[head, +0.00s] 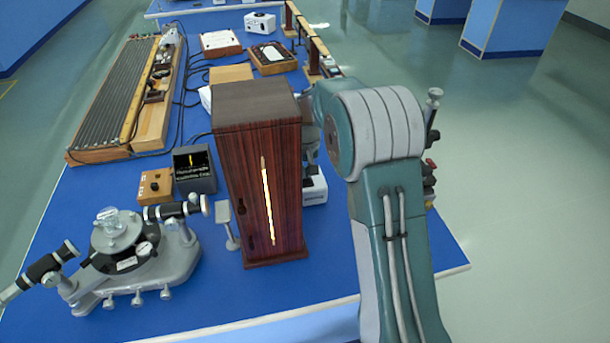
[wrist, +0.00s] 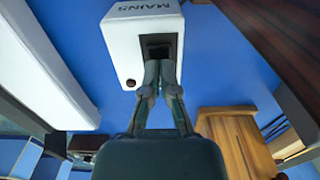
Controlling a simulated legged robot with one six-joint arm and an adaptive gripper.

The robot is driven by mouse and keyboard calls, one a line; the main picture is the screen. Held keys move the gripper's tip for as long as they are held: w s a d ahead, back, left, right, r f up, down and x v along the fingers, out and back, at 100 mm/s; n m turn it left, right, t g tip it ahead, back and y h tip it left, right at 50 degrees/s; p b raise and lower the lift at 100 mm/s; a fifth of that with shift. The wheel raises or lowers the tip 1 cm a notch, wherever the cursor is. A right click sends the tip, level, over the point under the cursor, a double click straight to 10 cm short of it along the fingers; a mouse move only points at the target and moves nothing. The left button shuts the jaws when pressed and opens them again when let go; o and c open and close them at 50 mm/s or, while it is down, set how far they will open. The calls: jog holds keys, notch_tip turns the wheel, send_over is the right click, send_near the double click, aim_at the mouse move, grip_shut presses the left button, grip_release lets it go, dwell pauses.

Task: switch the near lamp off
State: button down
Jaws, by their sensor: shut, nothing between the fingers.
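The near lamp is a tall dark wooden housing (head: 236,185) near the front of the blue bench, and its narrow slit (head: 267,205) glows bright in the head view. Behind its right side, a white box (head: 316,190) is partly visible. The wrist view shows a white box (wrist: 121,50) labelled MAINS with a dark rocker switch (wrist: 158,42) in a recess. My gripper (wrist: 160,70) is shut and empty, with its fingertips at the recess's near edge. They overlap the switch in view; I cannot tell whether they touch it. In the head view the fingertips are hidden.
A grey spectrometer (head: 130,255) stands at the front left, with a small dark display box (head: 194,170) behind it. A long ribbed wooden apparatus (head: 125,90) lies at the back left. Cables run across the bench.

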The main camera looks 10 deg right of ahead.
aim_at(306, 180)
jog(key=shift+r, duration=3)
jog(key=shift+s+r, duration=0.1)
jog(key=s+r+t, duration=0.1)
jog(key=s+r, duration=0.6)
jog(key=r, duration=0.1)
jog(key=s+r+t, duration=0.2)
jog(key=s, duration=1.1)
jog(key=s+r+t, duration=0.2)
jog(key=s+r, duration=0.1)
jog(key=s, duration=1)
jog(key=shift+t, duration=0.3)
